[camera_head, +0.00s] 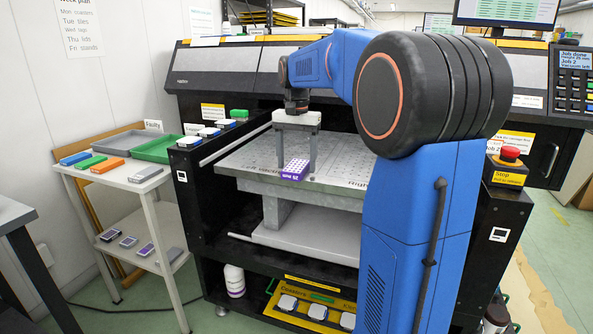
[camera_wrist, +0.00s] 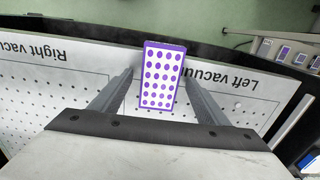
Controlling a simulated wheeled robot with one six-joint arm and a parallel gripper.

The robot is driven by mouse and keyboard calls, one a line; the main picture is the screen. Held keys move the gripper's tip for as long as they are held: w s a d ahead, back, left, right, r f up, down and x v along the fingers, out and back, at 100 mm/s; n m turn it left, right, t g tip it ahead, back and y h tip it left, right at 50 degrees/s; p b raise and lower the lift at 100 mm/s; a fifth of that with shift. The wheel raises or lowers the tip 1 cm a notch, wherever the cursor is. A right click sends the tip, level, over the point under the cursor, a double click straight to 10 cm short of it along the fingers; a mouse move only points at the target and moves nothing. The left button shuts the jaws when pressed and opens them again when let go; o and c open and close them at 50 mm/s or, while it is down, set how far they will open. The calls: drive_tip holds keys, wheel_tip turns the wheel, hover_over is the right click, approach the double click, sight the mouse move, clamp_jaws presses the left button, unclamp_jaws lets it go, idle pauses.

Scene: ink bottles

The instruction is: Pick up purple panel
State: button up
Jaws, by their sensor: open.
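The purple panel (camera_head: 295,170) is a small flat plate with a purple edge and rows of purple dots on white. It lies near the front edge of the grey printer bed (camera_head: 335,183). In the wrist view the panel (camera_wrist: 162,78) lies between the two fingers, with a gap on each side. My gripper (camera_head: 297,172) points down over it, its fingers spread on either side of the panel. In the wrist view my gripper (camera_wrist: 160,85) is open and holds nothing. I cannot tell how far the fingertips are above the bed.
A white side table (camera_head: 130,182) at the left holds a grey tray (camera_head: 117,141), a green tray (camera_head: 157,149) and several coloured blocks. Small panels lie on its lower shelf. A red stop button (camera_head: 509,154) is at the right. Bed lettering reads "Left vacuum" and "Right vacuum".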

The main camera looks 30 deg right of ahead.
drive_tip(key=c, duration=1.2)
drive_tip(key=shift+r, duration=0.1)
drive_tip(key=shift+c, duration=0.2)
